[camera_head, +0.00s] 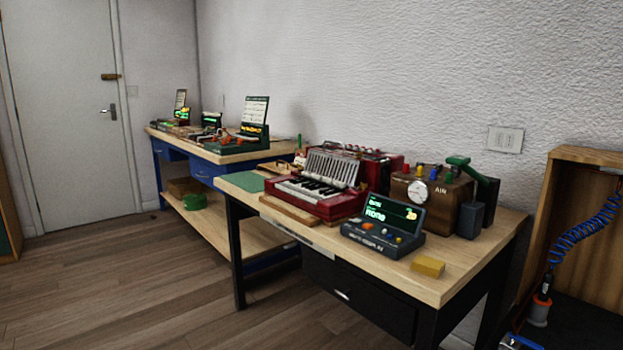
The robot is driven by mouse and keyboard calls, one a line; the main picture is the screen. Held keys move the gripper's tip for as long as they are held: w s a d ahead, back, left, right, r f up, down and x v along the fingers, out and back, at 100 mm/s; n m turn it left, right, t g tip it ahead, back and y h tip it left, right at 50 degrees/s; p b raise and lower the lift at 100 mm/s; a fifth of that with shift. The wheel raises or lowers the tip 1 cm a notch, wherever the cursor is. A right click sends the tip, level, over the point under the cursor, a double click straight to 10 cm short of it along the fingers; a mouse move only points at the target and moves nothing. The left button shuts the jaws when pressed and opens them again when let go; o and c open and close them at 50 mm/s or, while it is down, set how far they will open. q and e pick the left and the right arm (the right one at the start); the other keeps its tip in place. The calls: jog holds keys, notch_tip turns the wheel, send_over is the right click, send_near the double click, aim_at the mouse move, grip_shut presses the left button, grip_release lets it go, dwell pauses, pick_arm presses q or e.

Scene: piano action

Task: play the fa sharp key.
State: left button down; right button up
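A small red keyboard instrument (308,198) with white and black keys (306,187) stands on the nearer wooden-topped table. A tilted panel of pale vertical bars (333,167) rises behind the keys. The keys are too small to tell which one is fa sharp. In front of it to the right sits a dark console (383,239) with a lit screen (391,211) and several coloured buttons. Neither of my grippers shows in the head view.
The near table (441,277) also holds a brown box with a gauge (430,197) and a yellow block (428,266). A blue workbench (205,170) with more devices stands behind left. A wooden cabinet (588,155) is at right. The floor (120,280) at front left is clear.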

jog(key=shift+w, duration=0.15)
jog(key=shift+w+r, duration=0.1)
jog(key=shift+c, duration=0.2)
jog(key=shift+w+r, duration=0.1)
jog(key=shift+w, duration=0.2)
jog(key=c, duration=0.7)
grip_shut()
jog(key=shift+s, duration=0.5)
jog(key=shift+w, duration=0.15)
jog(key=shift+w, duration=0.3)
